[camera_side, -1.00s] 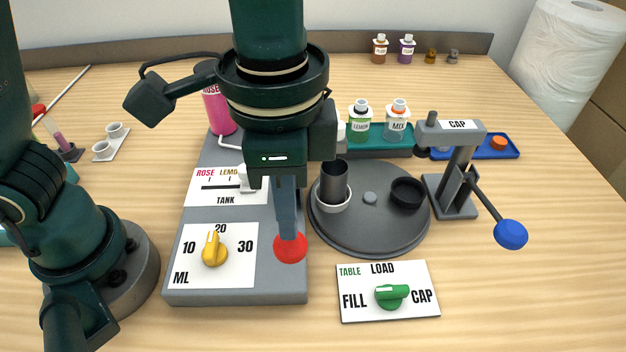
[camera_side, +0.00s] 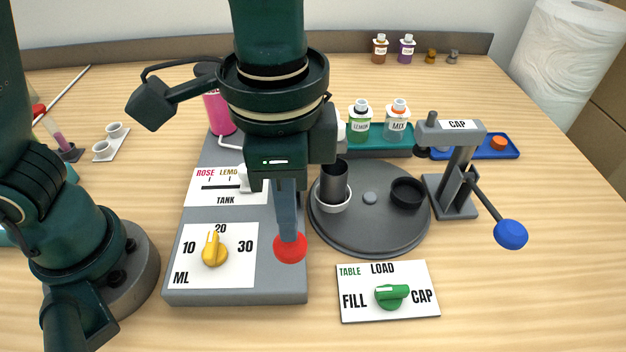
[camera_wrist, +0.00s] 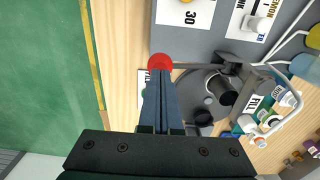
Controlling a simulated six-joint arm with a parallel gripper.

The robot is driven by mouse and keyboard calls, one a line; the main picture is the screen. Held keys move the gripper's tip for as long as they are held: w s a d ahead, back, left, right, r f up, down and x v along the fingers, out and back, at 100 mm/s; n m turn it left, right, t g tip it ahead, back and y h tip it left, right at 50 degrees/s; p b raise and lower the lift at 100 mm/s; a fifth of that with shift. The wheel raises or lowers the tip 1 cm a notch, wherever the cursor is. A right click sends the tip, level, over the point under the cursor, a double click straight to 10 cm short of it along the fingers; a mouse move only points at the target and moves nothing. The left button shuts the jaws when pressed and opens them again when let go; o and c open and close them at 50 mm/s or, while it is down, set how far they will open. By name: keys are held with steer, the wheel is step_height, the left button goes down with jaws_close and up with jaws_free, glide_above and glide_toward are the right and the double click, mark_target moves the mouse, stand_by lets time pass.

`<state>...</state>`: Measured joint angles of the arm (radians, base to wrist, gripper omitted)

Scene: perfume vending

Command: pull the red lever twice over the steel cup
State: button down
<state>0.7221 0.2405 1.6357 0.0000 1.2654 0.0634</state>
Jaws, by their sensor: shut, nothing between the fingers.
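The red lever knob (camera_side: 289,248) is at the front right of the grey dispenser (camera_side: 240,296). My gripper (camera_side: 287,232) is shut and empty, with its fingertips at the knob. In the wrist view the tips of my gripper (camera_wrist: 160,75) also overlap the edge of the red knob (camera_wrist: 161,62); I cannot tell whether they press on it. The steel cup (camera_side: 334,180) stands upright in a white ring holder (camera_side: 334,203) on the left of the dark turntable (camera_side: 368,242). My arm hides the dispenser's upper part and spout in the side view.
The yellow ML knob (camera_side: 214,248) points to 20. The green TABLE knob (camera_side: 392,296) is in front of the turntable. The CAP press (camera_side: 455,165) with its blue-balled lever (camera_side: 511,234) stands at right. Bottles (camera_side: 397,120) stand behind. Bare table is at front right.

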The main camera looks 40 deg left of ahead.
mark_target(290, 244)
steer(key=shift+f, duration=2.95)
steer(key=shift+r, duration=4.65)
steer(key=shift+a, duration=0.1)
steer(key=w+a+r+n+t, duration=0.15)
steer(key=a+r+n, duration=0.3)
steer(key=a, duration=0.55)
steer(key=s+a+f+n+t, duration=0.3)
steer(key=a+f+n+t, duration=0.1)
steer(key=a+f, duration=0.2)
steer(key=shift+a, duration=0.3)
